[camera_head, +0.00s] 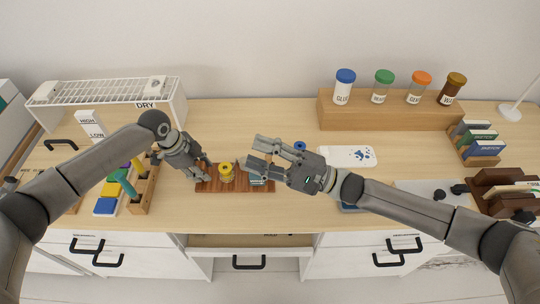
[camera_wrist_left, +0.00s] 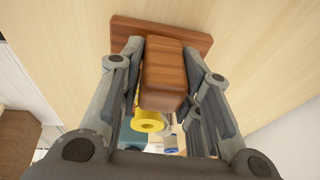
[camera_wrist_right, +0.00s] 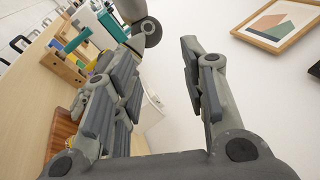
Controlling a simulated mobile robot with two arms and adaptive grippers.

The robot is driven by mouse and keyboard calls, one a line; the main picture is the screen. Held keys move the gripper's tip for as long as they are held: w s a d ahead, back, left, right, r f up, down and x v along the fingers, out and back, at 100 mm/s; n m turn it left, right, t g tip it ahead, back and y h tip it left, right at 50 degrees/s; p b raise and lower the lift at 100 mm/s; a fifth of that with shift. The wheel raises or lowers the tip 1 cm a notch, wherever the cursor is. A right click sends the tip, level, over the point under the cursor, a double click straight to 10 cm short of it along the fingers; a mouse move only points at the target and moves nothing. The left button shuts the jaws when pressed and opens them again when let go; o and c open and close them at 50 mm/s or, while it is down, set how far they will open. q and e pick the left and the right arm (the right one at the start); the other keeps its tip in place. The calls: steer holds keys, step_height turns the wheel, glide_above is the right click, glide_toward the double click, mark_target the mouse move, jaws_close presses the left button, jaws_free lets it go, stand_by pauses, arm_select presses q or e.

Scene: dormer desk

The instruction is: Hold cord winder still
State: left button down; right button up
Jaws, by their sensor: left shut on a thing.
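The cord winder is a reddish-brown wooden board (camera_head: 240,186) lying on the desk. A yellow spool (camera_head: 227,172) stands near its middle, and it also shows in the left wrist view (camera_wrist_left: 148,121). My left gripper (camera_head: 203,172) is shut on a wooden block (camera_wrist_left: 163,72) at the board's left end, with a finger on either side. My right gripper (camera_head: 264,153) is open and empty, above the board's right part. It hides some of that end, where a teal piece (camera_head: 258,181) partly shows. In the right wrist view, its fingers (camera_wrist_right: 165,85) are spread apart.
A wooden organiser (camera_head: 144,190) with coloured items stands left of the board. A white drying rack (camera_head: 105,92) is at the back left. A wooden stand (camera_head: 390,112) with several lidded jars is at the back right.

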steer(key=s+a+r+n+g+h, duration=0.25)
steer(key=s+a+n+g, duration=0.25)
steer(key=n+g, duration=0.8)
steer(key=n+t+h, duration=0.9)
steer(key=n+h, duration=0.9)
steer(key=n, duration=0.4)
glide_toward(269, 156)
steer(key=f, duration=1)
steer(key=shift+w+a+f, duration=0.1)
steer(key=shift+w+a, duration=0.15)
steer(key=shift+a, duration=0.1)
steer(key=shift+c, duration=0.2)
jaws_close()
